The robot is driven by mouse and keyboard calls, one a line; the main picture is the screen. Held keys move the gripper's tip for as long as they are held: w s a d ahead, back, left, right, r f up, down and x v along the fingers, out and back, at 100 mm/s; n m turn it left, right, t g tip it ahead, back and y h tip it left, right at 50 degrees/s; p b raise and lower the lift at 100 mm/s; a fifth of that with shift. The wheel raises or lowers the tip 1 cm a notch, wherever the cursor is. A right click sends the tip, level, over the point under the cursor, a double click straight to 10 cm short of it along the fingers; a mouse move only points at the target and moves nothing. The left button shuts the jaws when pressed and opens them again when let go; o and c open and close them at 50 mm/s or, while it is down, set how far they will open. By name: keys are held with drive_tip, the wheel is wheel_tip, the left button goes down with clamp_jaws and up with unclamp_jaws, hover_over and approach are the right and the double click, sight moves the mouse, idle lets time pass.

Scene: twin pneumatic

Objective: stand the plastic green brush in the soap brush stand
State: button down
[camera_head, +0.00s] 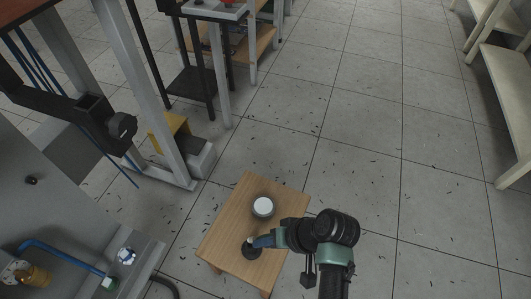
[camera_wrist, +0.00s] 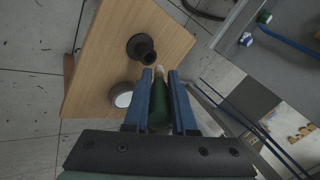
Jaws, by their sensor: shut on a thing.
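The green brush (camera_wrist: 159,105) is between the blue fingers of my gripper (camera_wrist: 160,74) in the wrist view. Its pale tip points away from the wrist. My gripper (camera_head: 262,242) is shut on it over the small table in the head view, where the brush is mostly hidden by the fingers. The soap brush stand appears to be the black round-based piece with a raised neck (camera_wrist: 141,48) on the table. In the head view the stand (camera_head: 252,252) is just below the fingertips. The brush tip appears beside the stand's neck in the wrist view; I cannot tell whether they touch.
A round white-topped container (camera_head: 263,206) stands on the wooden table (camera_head: 226,234), close to the stand. A grey machine (camera_head: 60,215) with blue tubes is to the left. Shelves (camera_head: 508,95) stand at the right. The tiled floor between is open.

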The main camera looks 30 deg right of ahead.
drive_tip(key=shift+f+b, duration=0.8)
drive_tip(key=shift+f, duration=0.75)
drive_tip(key=shift+f, duration=0.45)
drive_tip(key=c, duration=0.7)
unclamp_jaws()
drive_tip(key=shift+c, duration=0.2)
drive_tip(key=p+v, duration=0.6)
drive_tip(key=v, duration=0.6)
drive_tip(key=shift+r, duration=0.45)
